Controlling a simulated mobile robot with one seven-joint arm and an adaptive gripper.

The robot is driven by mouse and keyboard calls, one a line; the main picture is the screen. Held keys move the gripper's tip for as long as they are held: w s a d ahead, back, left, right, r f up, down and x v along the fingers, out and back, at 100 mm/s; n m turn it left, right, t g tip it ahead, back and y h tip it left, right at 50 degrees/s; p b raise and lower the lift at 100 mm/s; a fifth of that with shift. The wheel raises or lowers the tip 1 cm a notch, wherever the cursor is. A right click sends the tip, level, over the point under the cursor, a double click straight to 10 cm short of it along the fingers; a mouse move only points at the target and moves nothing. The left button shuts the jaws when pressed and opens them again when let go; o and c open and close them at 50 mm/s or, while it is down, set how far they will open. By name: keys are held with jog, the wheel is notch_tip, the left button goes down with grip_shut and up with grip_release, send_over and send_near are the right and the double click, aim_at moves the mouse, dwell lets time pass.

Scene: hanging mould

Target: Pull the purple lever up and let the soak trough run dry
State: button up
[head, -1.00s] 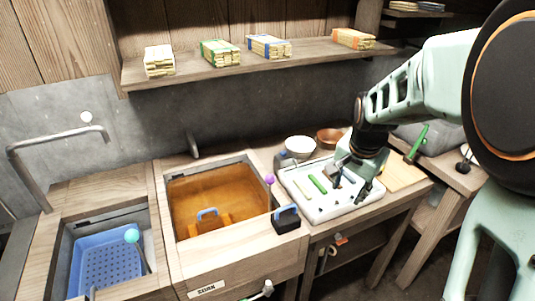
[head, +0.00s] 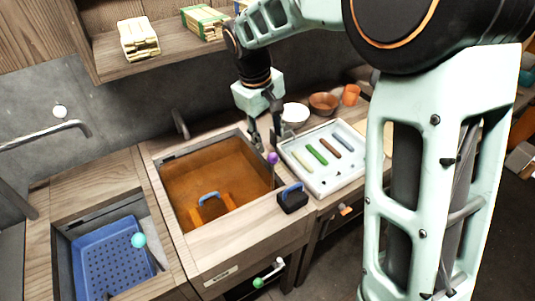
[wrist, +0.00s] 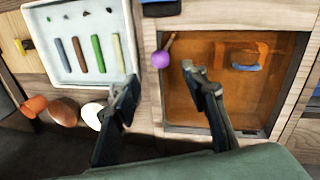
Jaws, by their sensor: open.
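The purple lever (head: 272,159) is a purple ball on a thin stem at the right edge of the soak trough (head: 161,193). The trough holds brown-orange liquid with a blue-handled piece (head: 209,197) in it. My gripper (head: 264,143) is open and empty, pointing down above the trough's back right corner, behind the ball. In the wrist view the purple ball (wrist: 161,60) lies beyond and between the open fingertips (wrist: 160,80), apart from both.
A white tray (head: 325,191) with coloured sticks lies right of the trough. A black block with a blue handle (head: 293,200) stands on the front right rim. A blue perforated basket (head: 105,262) and teal-ball lever (head: 138,240) are left. Bowls (head: 323,102) stand behind the tray.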

aim_at(273, 155)
jog(key=f, duration=0.3)
jog(key=w+d+f, duration=0.1)
jog(key=f, duration=0.6)
jog(key=shift+w+d, duration=0.2)
jog(key=shift+d, duration=0.05)
jog(key=shift+c, duration=0.6)
grip_shut()
